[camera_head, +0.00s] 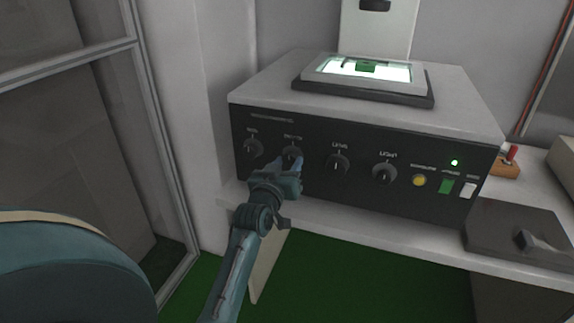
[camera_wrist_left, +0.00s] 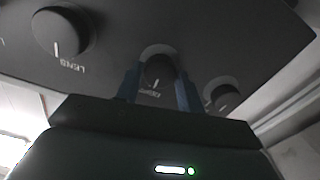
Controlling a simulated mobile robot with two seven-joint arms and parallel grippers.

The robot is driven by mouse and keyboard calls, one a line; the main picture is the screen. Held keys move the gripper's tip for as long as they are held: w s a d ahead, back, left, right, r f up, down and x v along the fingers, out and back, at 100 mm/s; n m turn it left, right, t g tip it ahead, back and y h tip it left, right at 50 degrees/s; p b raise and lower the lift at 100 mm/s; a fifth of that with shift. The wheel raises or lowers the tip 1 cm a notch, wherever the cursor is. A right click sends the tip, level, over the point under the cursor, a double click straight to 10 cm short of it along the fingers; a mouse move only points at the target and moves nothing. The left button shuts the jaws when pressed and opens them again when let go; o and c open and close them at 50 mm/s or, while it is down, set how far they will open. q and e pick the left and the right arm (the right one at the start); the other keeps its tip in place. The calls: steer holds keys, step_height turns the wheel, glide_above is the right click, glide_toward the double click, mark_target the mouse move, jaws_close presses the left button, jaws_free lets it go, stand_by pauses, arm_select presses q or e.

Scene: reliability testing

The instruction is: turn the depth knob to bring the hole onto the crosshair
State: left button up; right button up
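The depth knob (camera_head: 291,155) is the second black knob from the left on the dark front panel. My left gripper (camera_head: 287,167) reaches up to it from below. In the left wrist view the knob (camera_wrist_left: 158,72) lies between the two blue fingers (camera_wrist_left: 160,85), one on each side. The fingers are about a knob's width apart; whether they press on it cannot be told. On top of the machine, a bright lit window (camera_head: 400,73) holds a small green piece (camera_head: 366,66). The hole and crosshair are too small to make out. My right gripper is not in view.
Neighbouring knobs stand close: one at left (camera_head: 253,148), the lens knob (camera_head: 337,164) and the light knob (camera_head: 384,173). A dark box (camera_head: 510,232) lies on the bench at right.

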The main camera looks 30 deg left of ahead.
arm_select(q)
steer(key=c, duration=0.5)
steer(key=shift+r, duration=0.1)
